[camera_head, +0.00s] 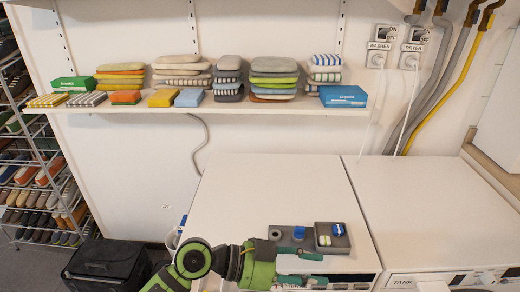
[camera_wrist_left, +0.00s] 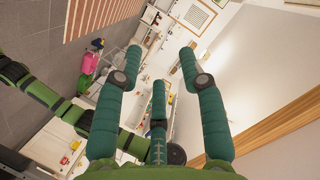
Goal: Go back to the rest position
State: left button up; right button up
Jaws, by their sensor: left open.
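My left gripper (camera_head: 316,268) is at the bottom centre of the head view, low in front of the left white machine top (camera_head: 260,190). Its teal fingers point right and are spread, with nothing seen between them. In the left wrist view the open gripper (camera_wrist_left: 161,62) shows its three padded fingers apart and empty, with a tilted view of the room beyond. The right gripper does not show in the head view.
A grey tray (camera_head: 292,230) and a dark square tray (camera_head: 344,242) with small items sit just behind the gripper. A second machine top (camera_head: 425,185) is bare. A wall shelf (camera_head: 210,107) holds folded stacks. A shoe rack (camera_head: 35,170) and black bin (camera_head: 107,262) stand left.

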pick_arm(q)
jog(key=w+a+r+n+t+h, duration=0.2)
jog(key=a+r+n+t, duration=0.15)
jog(key=r+t, duration=0.25)
jog(key=w+a+r+n+t+h, duration=0.2)
jog(key=r+n+t+h, duration=0.15)
jog(key=r+t, duration=0.2)
jog(key=w+a+n+t+y, duration=0.4)
jog(key=a+n+t+y, duration=0.4)
jog(key=a+n+y, duration=0.15)
jog(key=s+a+f+n+g+y, duration=0.1)
jog(key=a+f+n+g+y, duration=0.3)
jog(key=a+f+n+y, duration=0.65)
jog(key=s+a+f+m+g, duration=0.2)
jog(key=s+f+g, duration=0.4)
jog(key=s+f, duration=0.5)
jog(key=s+a+f+m+g, duration=0.1)
jog(key=s+f+m+g, duration=0.2)
jog(key=s+f+g, duration=0.6)
jog(key=s+f+t, duration=0.1)
jog(key=s+f, duration=0.1)
jog(key=f, duration=1)
jog(key=s+f, duration=0.3)
jog(key=f, duration=1)
jog(key=s+a+f+g, duration=0.1)
jog(key=s+a+f, duration=0.2)
jog(key=s+f, duration=1)
jog(key=shift+s, duration=1.1)
